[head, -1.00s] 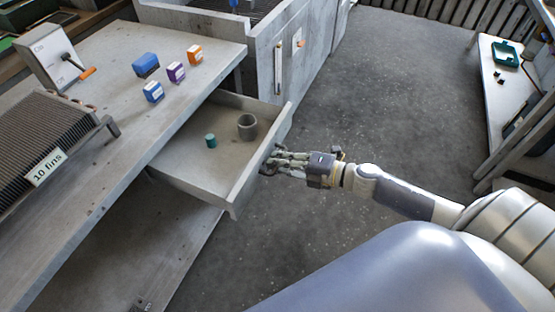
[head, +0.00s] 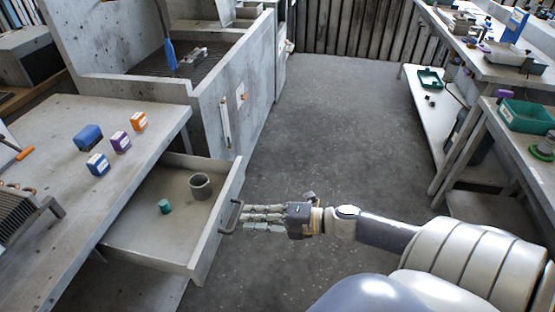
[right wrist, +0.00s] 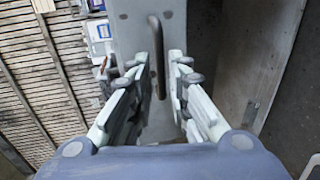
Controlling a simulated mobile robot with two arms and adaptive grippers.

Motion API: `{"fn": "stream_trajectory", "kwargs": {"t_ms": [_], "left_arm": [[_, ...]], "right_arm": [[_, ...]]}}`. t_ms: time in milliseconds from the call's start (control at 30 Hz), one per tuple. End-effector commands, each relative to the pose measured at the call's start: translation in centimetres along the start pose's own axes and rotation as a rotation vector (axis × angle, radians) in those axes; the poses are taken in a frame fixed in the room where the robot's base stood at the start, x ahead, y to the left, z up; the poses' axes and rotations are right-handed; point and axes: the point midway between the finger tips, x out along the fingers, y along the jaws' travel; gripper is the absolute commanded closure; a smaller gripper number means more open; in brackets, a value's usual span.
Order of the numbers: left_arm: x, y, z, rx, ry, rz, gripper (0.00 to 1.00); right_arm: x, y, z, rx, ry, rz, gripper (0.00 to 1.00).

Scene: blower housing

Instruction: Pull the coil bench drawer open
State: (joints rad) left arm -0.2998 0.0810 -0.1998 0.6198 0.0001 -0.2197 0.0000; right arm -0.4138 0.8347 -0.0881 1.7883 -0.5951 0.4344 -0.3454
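The coil bench drawer (head: 216,225) stands pulled out from under the grey bench top (head: 62,170). A small green cylinder (head: 164,207) and a grey cup-like ring (head: 201,187) are inside it. Its bar handle (head: 232,217) is on the outer front face. My right gripper (head: 244,217) is just outside that face, with its fingertips close to the handle. In the right wrist view my right gripper (right wrist: 158,70) has its fingers spread on either side of the handle (right wrist: 157,50), with gaps between. My left gripper is not in view.
Blue (head: 88,137), purple (head: 120,142) and orange (head: 138,122) boxes and a finned coil (head: 18,207) stand on the bench. A concrete-grey basin unit (head: 215,110) stands behind the drawer. The floor (head: 335,130) right of the drawer is clear up to the side tables.

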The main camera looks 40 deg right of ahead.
Motion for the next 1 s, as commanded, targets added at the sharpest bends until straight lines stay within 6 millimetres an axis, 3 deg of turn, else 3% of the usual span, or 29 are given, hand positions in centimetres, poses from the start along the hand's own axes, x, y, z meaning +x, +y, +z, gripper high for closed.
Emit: {"fn": "stream_trajectory", "kwargs": {"t_ms": [200,433,1000], "left_arm": [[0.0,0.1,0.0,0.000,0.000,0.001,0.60],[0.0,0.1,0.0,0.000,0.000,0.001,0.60],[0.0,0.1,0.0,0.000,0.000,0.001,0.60]], "right_arm": [[-3.4,-0.1,0.0,0.001,0.000,-0.002,0.83],[-6.1,0.0,0.0,0.000,0.000,-0.001,0.83],[-7.0,0.1,0.0,-0.002,0.000,0.002,0.83]]}}
